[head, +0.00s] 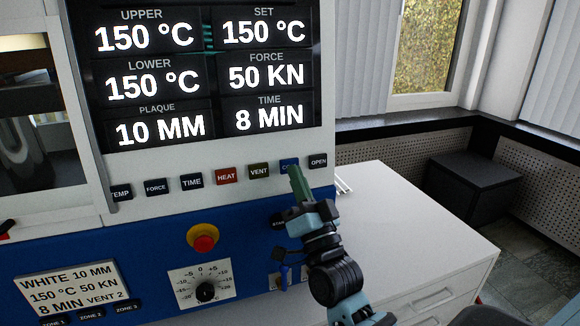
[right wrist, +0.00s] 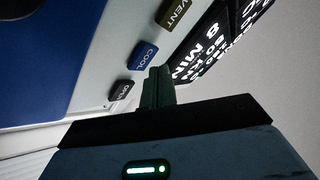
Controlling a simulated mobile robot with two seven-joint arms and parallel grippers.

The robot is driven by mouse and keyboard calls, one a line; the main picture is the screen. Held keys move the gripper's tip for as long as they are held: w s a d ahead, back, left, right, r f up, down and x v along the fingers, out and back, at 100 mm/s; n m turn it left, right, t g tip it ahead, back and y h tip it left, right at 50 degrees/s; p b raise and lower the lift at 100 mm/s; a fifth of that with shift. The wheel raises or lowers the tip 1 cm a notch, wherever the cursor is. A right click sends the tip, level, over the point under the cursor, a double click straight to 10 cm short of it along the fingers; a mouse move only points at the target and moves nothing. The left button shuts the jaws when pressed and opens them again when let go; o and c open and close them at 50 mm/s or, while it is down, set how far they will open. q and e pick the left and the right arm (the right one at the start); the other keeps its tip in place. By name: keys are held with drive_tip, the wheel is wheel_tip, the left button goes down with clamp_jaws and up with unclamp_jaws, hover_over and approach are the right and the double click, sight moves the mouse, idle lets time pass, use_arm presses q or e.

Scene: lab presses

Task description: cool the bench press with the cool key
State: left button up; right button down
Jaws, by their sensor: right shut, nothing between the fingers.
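The bench press has a blue and white front with a lit display (head: 205,75) reading upper, lower and set 150 °C, force 50 KN, plaque 10 MM, time 8 MIN. Below the display is a row of keys. The blue cool key (head: 287,162) is partly hidden behind my right gripper (head: 296,174) in the head view. In the right wrist view the cool key (right wrist: 144,55) shows its label, close beside the green fingertips (right wrist: 158,74). The right gripper is shut and empty. I cannot tell whether the fingertips touch the key. My left gripper is out of view.
The vent key (head: 259,171) and open key (head: 317,161) flank the cool key. A red stop button (head: 203,238) and a dial (head: 205,291) sit lower on the panel. A white bench (head: 400,215) lies right; a dark box (head: 472,187) stands beyond it.

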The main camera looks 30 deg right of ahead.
drive_tip(key=shift+w, duration=0.15)
idle(0.7)
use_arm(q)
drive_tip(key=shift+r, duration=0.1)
use_arm(e)
drive_tip(key=shift+w+d, duration=0.1)
drive_tip(key=shift+w, duration=0.15)
drive_tip(key=shift+w+d+f, duration=0.1)
drive_tip(key=shift+w+f, duration=0.05)
drive_tip(key=shift+w, duration=0.25)
idle(0.6)
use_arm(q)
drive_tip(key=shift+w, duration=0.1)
use_arm(e)
drive_tip(key=shift+s, duration=0.1)
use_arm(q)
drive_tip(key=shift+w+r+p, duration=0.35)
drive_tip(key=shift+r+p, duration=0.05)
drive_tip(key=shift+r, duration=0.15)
use_arm(e)
drive_tip(key=shift+s+a, duration=0.2)
drive_tip(key=shift+s, duration=0.5)
